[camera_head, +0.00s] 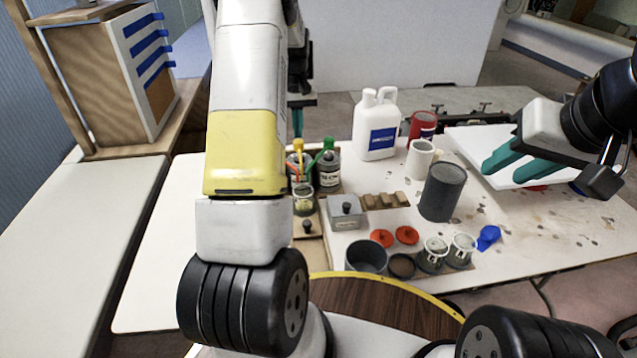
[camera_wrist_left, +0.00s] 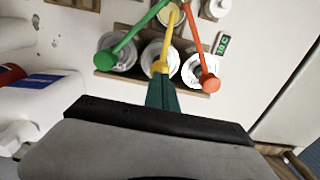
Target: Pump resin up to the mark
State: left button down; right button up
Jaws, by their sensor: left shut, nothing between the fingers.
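Three resin pumps stand in a row on containers: a yellow pump (camera_head: 298,146), a green pump (camera_head: 328,143) and an orange pump. In the left wrist view the green pump (camera_wrist_left: 124,45), yellow pump (camera_wrist_left: 160,66) and orange pump (camera_wrist_left: 208,84) have spouts converging on a cup at the top edge. That cup (camera_head: 303,202) stands in front of the pumps; its mark and fill level are too small to read. My left gripper (camera_wrist_left: 160,90) is shut and empty at the yellow pump's head; I cannot tell whether it touches. My right gripper (camera_head: 512,160) looks open, over a white board.
A small green display (camera_wrist_left: 222,43) sits by the pumps. A white jug (camera_head: 376,128), a red can (camera_head: 422,125), a white mug (camera_head: 420,158) and a dark can (camera_head: 442,192) stand to the right. Smaller pots and red lids (camera_head: 406,235) are near the front edge.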

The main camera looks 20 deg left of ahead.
aim_at(298, 141)
pick_arm(q)
jog(key=shift+f, duration=1.95)
jog(key=shift+r, duration=2.1)
jog(key=shift+r, duration=0.1)
notch_tip(298, 141, up, 2)
jog(key=shift+r, duration=0.4)
